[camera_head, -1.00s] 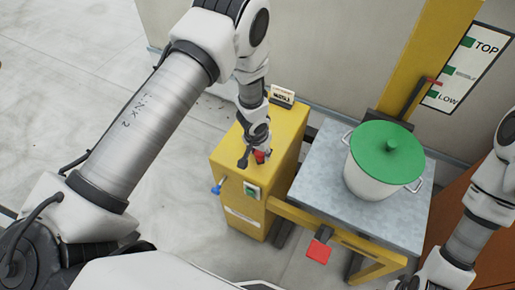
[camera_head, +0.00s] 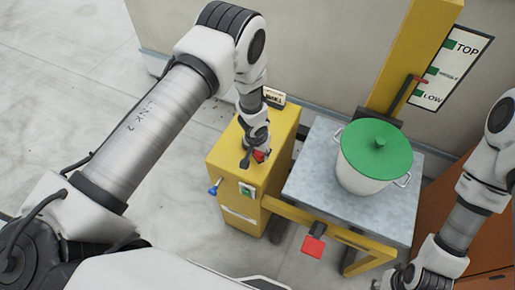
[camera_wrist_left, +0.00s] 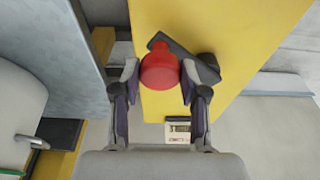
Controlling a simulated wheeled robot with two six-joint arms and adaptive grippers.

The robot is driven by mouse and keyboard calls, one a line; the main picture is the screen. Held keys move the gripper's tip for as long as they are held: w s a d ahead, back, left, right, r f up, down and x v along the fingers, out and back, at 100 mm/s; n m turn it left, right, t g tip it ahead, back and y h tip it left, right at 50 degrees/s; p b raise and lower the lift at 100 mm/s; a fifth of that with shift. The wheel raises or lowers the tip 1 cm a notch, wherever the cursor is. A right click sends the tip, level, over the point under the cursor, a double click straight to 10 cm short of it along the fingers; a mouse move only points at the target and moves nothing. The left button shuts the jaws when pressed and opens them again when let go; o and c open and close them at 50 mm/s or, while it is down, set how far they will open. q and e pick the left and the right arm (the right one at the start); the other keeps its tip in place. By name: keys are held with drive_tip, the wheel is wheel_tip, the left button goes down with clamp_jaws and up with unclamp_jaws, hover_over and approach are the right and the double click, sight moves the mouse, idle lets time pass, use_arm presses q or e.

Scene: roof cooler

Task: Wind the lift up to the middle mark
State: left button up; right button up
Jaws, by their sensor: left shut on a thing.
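My left gripper (camera_head: 257,146) is shut on the red knob (camera_wrist_left: 160,68) of a dark crank arm (camera_wrist_left: 187,58) on top of the yellow winch box (camera_head: 228,152). The knob also shows in the head view (camera_head: 260,156), partly hidden by my gripper. The grey lift platform (camera_head: 312,180) carries a white pot (camera_head: 362,178) with a green lid (camera_head: 377,147). The mark board (camera_head: 466,75) on the wall reads TOP and LOW, with a smaller middle label between. A red pointer (camera_head: 418,79) by the mast appears between the low and middle marks, nearer the middle one.
The yellow mast (camera_head: 411,55) rises behind the platform. A small sign (camera_head: 273,96) stands at the box's back. A blue knob (camera_head: 215,187) and a green switch (camera_head: 247,190) are on the box. A red pedal-like plate (camera_head: 313,246) is low in front. Floor at left is clear.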

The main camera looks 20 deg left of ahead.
use_arm(q)
drive_tip(key=shift+w+d+r+p, duration=0.2)
drive_tip(key=shift+w+d+p, duration=0.2)
drive_tip(key=shift+p, duration=0.75)
drive_tip(key=shift+w, duration=0.15)
drive_tip(key=shift+f, duration=0.2)
drive_tip(key=shift+w+d+r+p, duration=0.25)
drive_tip(key=shift+w+p, duration=0.1)
drive_tip(key=shift+p, duration=0.35)
drive_tip(key=shift+w+d+f+p, duration=0.15)
drive_tip(key=shift+w+d+p, duration=0.1)
drive_tip(key=shift+w+p, duration=0.35)
